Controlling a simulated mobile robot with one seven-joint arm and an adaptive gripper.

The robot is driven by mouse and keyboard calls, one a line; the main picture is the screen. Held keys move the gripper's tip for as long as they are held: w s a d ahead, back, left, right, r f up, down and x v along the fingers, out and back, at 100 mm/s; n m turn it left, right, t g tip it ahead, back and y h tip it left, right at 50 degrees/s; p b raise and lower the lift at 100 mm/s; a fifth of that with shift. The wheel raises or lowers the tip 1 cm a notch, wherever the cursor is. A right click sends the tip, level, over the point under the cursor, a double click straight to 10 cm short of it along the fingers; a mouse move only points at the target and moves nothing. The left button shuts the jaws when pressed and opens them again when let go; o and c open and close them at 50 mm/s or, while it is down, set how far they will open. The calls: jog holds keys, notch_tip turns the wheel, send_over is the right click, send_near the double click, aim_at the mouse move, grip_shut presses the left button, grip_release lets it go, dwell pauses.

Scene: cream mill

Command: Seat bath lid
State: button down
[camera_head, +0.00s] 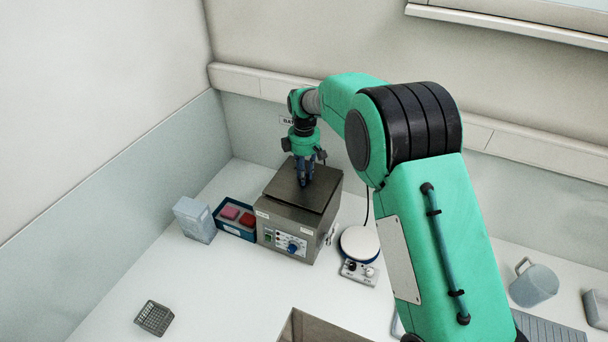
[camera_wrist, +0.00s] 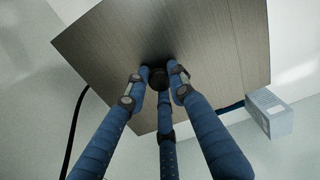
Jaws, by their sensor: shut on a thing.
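The bath (camera_head: 317,240) is a steel box with a blue knob and switches on its front, standing on the white bench below the back wall. The flat brown-grey lid (camera_head: 278,186) lies over its top, roughly lined up with it. From here I cannot tell whether the lid rests fully on the rim. My gripper (camera_head: 305,180) points down at the middle of the lid. In the wrist view, its blue fingers (camera_wrist: 158,86) are closed around the dark round knob (camera_wrist: 158,75) of the lid (camera_wrist: 215,45). The fingers partly hide the knob.
A blue tray (camera_head: 234,231) with red and pink pieces and a pale grey box (camera_head: 194,220) stand left of the bath. A round-topped stirrer (camera_head: 359,243) stands close on its right. A wire basket (camera_head: 154,317) is front left; a mug (camera_head: 533,285) is far right.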

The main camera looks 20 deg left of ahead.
jog(key=shift+f, duration=0.45)
dwell(1.2)
jog(key=c, duration=0.9)
grip_release()
jog(key=shift+r, duration=0.1)
jog(key=shift+r+p, duration=0.65)
jog(key=shift+r, duration=0.75)
jog(key=shift+r+p, duration=0.75)
jog(key=shift+r, duration=0.75)
jog(key=shift+r, duration=0.1)
jog(key=shift+r+p, duration=0.75)
jog(key=shift+r, duration=0.6)
